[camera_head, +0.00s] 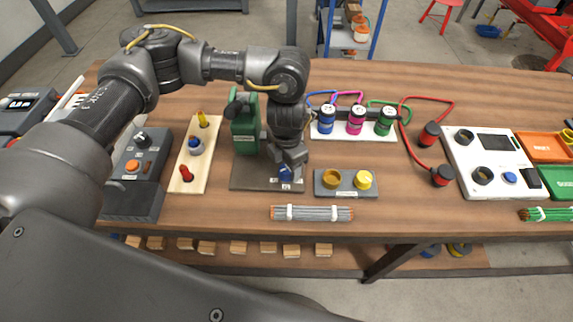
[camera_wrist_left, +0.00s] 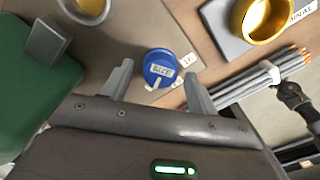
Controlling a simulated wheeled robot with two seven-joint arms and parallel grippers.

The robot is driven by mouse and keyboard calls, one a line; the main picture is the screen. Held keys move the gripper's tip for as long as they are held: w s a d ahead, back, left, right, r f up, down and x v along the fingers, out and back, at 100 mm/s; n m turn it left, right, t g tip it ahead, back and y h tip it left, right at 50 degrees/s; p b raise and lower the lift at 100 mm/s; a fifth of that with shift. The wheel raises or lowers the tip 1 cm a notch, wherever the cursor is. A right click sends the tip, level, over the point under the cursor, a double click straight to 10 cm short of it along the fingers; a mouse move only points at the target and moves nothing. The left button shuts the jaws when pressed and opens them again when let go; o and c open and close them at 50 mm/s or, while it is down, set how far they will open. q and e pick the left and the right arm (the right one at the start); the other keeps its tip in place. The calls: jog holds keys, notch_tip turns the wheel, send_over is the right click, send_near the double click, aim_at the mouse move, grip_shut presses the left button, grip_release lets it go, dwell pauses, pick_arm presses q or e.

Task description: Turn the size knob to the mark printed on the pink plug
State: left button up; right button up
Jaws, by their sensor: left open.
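The blue knob (camera_head: 286,173) stands on the flat base plate (camera_head: 252,183) of the green crimp-like machine (camera_head: 245,128). In the left wrist view the knob (camera_wrist_left: 160,68) shows a white label on top and a white pointer line toward the lower left. A small white mark (camera_wrist_left: 187,60) is printed beside it; I cannot read it surely. My left gripper (camera_head: 287,160) is open above the knob, one finger on either side, with no contact I can be sure of. The pink plug (camera_head: 356,120) stands upright in the white rack (camera_head: 345,131); its print is too small to read.
Blue (camera_head: 326,119) and green (camera_head: 386,121) plugs flank the pink one. A grey block with two brass-yellow rings (camera_head: 346,184) is right of the plate. A grey cable bundle (camera_head: 312,214) lies in front. A wooden tool strip (camera_head: 194,155) is left.

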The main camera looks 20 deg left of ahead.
aim_at(286, 169)
pick_arm(q)
notch_tip(286, 169, up, 10)
jog(key=shift+b, duration=0.45)
dwell(0.3)
